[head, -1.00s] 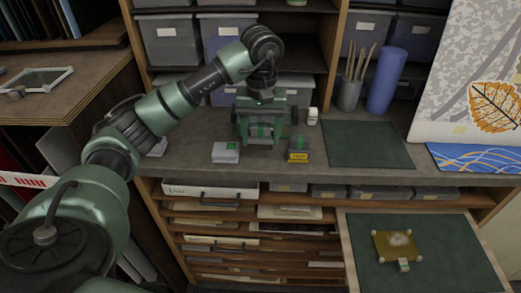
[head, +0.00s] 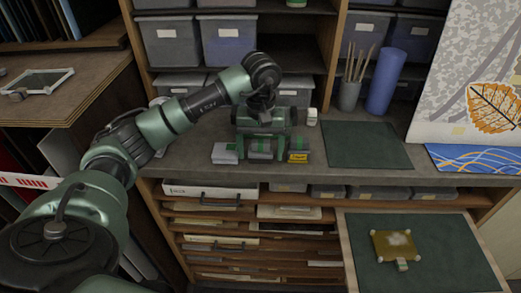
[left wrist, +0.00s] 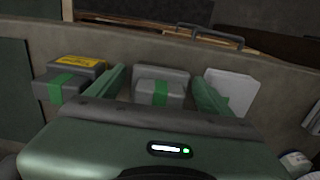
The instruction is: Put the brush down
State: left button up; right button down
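A grey block with a green band (head: 260,154) stands on the counter between two similar blocks. It may be the brush, but I see no bristles on it. My left gripper (head: 261,147) points down over it. In the left wrist view the green fingers (left wrist: 160,90) stand on either side of this block (left wrist: 160,88), with narrow gaps showing, so they look open around it. Its underside is hidden. A pale block (head: 225,153) stands to its left and a yellow-labelled block (head: 298,152) to its right. My right gripper is not in view.
A dark green mat (head: 365,146) lies clear on the counter to the right. Behind it are a cup of thin sticks (head: 349,95) and a blue roll (head: 387,80). An open drawer (head: 430,280) below holds a brass-coloured plate (head: 396,245).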

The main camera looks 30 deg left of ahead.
aim_at(261, 142)
pick_arm(q)
jog(key=shift+r, duration=0.4)
notch_tip(261, 142, up, 5)
jog(key=shift+r+b, duration=0.1)
jog(key=shift+b, duration=0.55)
notch_tip(261, 142, up, 6)
jog(key=shift+s+d+r+p, duration=0.1)
jog(key=shift+r+p, duration=0.05)
jog(key=shift+p, duration=0.2)
